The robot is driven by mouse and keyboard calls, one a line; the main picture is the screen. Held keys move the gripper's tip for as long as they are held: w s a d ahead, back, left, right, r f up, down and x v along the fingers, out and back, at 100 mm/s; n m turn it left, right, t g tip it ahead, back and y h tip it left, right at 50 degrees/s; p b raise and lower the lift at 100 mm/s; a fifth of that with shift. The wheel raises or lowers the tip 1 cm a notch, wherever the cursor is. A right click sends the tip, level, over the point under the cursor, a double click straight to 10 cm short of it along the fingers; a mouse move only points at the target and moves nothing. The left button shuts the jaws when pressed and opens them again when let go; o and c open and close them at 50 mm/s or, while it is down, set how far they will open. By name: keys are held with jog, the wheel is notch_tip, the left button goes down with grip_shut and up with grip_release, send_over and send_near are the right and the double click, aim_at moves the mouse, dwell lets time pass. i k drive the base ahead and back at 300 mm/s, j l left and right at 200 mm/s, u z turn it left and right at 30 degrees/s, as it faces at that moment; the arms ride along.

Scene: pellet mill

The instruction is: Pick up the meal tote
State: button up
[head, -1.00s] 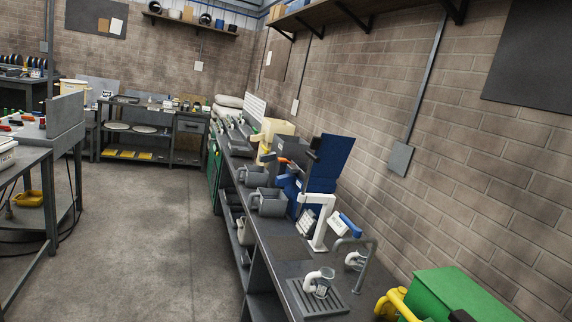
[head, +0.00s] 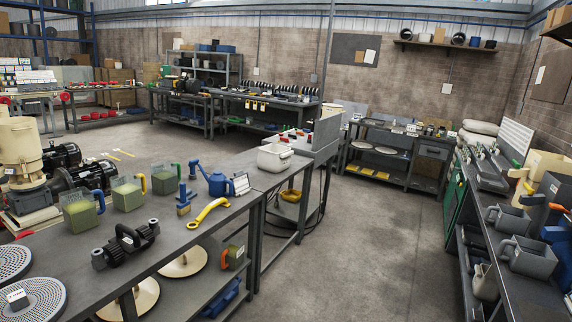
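A black roller part (head: 126,246) lies closer. Grey jugs (head: 527,260) line the right bench. The concrete floor (head: 370,240) between the benches is clear.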

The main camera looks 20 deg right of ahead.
aim_at(273, 158)
jog(key=i+l+z, duration=0.2)
jog(key=i+z, duration=0.65)
jog(key=i, duration=0.25)
jog(key=i+j+z, duration=0.25)
jog(key=i+z, duration=0.2)
jog(key=i+l, duration=0.1)
jog(key=i, duration=1.15)
jog(key=i+l, duration=0.15)
jog(key=i, duration=1.1)
jog(key=i+j+u, duration=0.2)
jog(key=i+u, duration=0.25)
jog(key=i, duration=0.15)
jog(key=i+u, duration=0.45)
jog(key=i, duration=0.2)
jog(key=i+l+u, duration=0.3)
jog(key=i+u, duration=0.15)
jog(key=i, duration=0.6)
